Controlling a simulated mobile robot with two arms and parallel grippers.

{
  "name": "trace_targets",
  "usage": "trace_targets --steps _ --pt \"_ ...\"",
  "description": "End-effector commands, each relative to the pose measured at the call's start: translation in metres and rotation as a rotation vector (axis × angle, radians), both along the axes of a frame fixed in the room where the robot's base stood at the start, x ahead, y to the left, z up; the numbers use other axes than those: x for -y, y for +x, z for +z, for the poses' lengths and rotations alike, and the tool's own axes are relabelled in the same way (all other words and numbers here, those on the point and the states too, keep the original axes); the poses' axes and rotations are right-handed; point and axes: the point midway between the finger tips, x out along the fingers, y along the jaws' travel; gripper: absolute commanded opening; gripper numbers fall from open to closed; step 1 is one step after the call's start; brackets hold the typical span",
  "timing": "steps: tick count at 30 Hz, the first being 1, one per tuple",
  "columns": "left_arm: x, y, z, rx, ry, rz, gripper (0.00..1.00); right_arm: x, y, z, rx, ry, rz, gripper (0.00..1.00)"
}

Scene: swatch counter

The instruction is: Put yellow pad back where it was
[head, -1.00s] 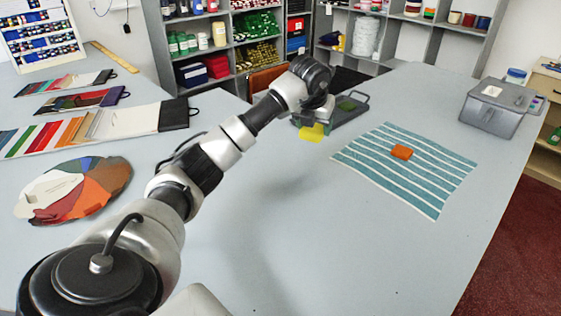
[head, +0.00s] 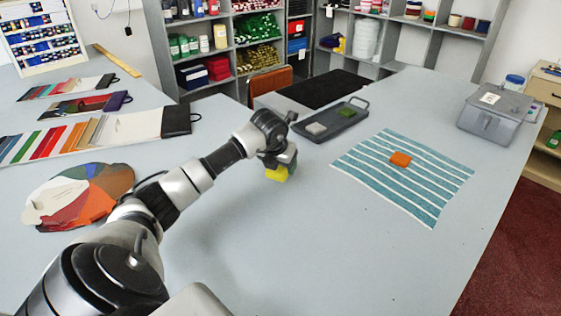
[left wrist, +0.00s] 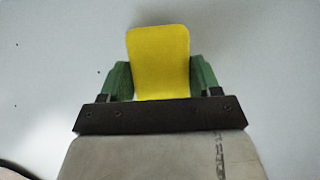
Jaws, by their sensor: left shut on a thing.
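The yellow pad (head: 276,174) is held in my left gripper (head: 281,168), over the grey counter to the left of the dark tray. In the left wrist view the yellow pad (left wrist: 160,62) sits between the two green fingers of my left gripper (left wrist: 160,84). The fingers are shut on it. I cannot tell how far the pad is above the counter. An orange pad (head: 400,159) lies on the teal and white striped cloth (head: 429,197). The dark tray (head: 347,122) holds a grey pad (head: 316,128) and a green pad (head: 347,111). My right gripper is not in view.
A grey lidded box (head: 490,118) stands at the counter's right. Color cards and a round swatch fan (head: 80,190) lie on the left. Shelves (head: 240,48) stand behind. The counter's (head: 310,240) front middle is clear.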

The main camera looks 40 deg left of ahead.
Motion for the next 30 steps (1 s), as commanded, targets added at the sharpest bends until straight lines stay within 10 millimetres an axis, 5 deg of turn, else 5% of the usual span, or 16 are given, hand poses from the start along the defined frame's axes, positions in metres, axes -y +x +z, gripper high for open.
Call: trace_targets --steps 7,8,12,23,30 --pt "0.000 0.000 -0.002 0.001 0.001 -0.001 0.41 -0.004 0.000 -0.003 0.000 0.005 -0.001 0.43" --pt "0.000 0.000 -0.001 0.001 0.001 -0.001 0.67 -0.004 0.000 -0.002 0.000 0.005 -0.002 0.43" --pt "0.000 0.000 -0.001 0.001 0.001 -0.001 0.88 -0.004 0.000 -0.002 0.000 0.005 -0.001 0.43" --pt "0.000 -0.001 0.005 0.003 0.001 -0.001 0.88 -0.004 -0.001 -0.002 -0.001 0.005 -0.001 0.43" --pt "0.005 -0.016 0.044 0.006 0.005 -0.002 0.88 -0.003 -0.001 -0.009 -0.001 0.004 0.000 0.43"
